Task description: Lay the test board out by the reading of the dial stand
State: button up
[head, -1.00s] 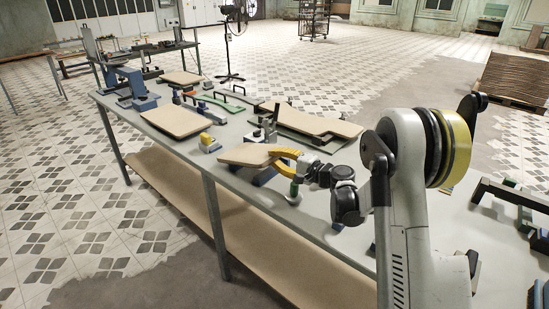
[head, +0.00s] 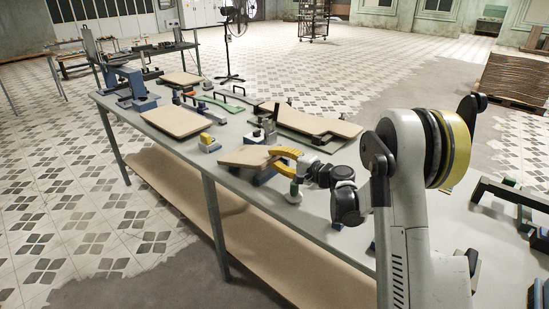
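A tan board (head: 246,156) lies near the front edge of the long grey table, over a dark blue support (head: 264,176). My gripper (head: 275,158), with yellow fingers, is at the right end of this board. The fingers overlap the board's edge in the picture; whether they are closed on it is unclear. Which board is the test board cannot be told. A small upright device (head: 264,131) stands behind the board; I cannot tell if it is the dial stand, and no reading is legible. A small green and white object (head: 294,190) shows just below my gripper.
Other tan boards lie at the left (head: 177,121), far left (head: 182,78) and behind my gripper (head: 318,121). A yellow-topped block (head: 208,141) stands near the front edge. A blue press-like device (head: 137,88) stands at the far end. Dark frames (head: 515,198) stand at the right.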

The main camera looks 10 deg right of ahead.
jog(key=shift+o, duration=0.7)
jog(key=shift+f, duration=0.2)
jog(key=shift+s+d, duration=0.1)
jog(key=shift+v, duration=2.55)
jog(key=shift+d, duration=0.1)
jog(key=shift+r, duration=0.1)
jog(key=o, duration=0.6)
